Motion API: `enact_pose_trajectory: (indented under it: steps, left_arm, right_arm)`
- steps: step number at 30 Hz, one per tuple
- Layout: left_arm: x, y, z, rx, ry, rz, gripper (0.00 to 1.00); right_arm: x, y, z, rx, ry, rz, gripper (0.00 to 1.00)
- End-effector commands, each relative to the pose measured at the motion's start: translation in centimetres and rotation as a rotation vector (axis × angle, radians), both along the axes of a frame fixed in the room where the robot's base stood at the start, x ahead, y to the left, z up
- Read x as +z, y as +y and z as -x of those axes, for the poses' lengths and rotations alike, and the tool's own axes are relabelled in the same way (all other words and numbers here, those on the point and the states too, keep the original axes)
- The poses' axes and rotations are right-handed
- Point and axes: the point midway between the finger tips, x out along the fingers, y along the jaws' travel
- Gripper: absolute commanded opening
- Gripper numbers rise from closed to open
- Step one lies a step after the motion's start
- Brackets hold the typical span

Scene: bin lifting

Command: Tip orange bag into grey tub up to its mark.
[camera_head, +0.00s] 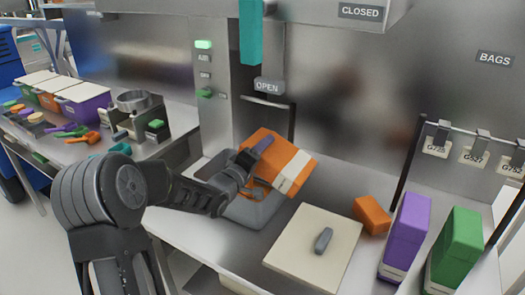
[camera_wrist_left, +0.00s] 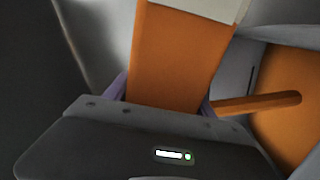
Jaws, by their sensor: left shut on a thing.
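An orange bag (camera_head: 270,150) with a cream band is held tilted over the grey tub (camera_head: 262,210). My left gripper (camera_head: 258,150) is shut on the orange bag, which fills the space between the fingers in the left wrist view (camera_wrist_left: 180,65). The tub stands on the steel counter below the bag. Orange contents (camera_wrist_left: 290,110) show inside the tub in the left wrist view, with an orange stick-like piece beside them. The tub's mark cannot be made out. My right gripper is not in view.
A cream lid (camera_head: 295,262) with a grey handle lies right of the tub. An orange block (camera_head: 371,215), a purple bag (camera_head: 404,235) and a green bag (camera_head: 455,250) stand further right. A side table at left holds coloured bins (camera_head: 85,102).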

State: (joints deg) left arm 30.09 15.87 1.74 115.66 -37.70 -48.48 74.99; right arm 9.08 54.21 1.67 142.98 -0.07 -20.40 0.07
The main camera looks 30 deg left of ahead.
Motion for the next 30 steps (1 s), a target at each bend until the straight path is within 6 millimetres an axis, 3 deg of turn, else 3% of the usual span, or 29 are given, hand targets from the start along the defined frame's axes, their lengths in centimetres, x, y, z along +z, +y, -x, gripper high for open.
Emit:
enact_pose_trajectory:
  steps: [30]
  left_arm:
    - [-1.7,0.1,0.0,0.0,-0.009,0.145,0.07]
  right_arm:
    - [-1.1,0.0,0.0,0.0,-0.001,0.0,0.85]
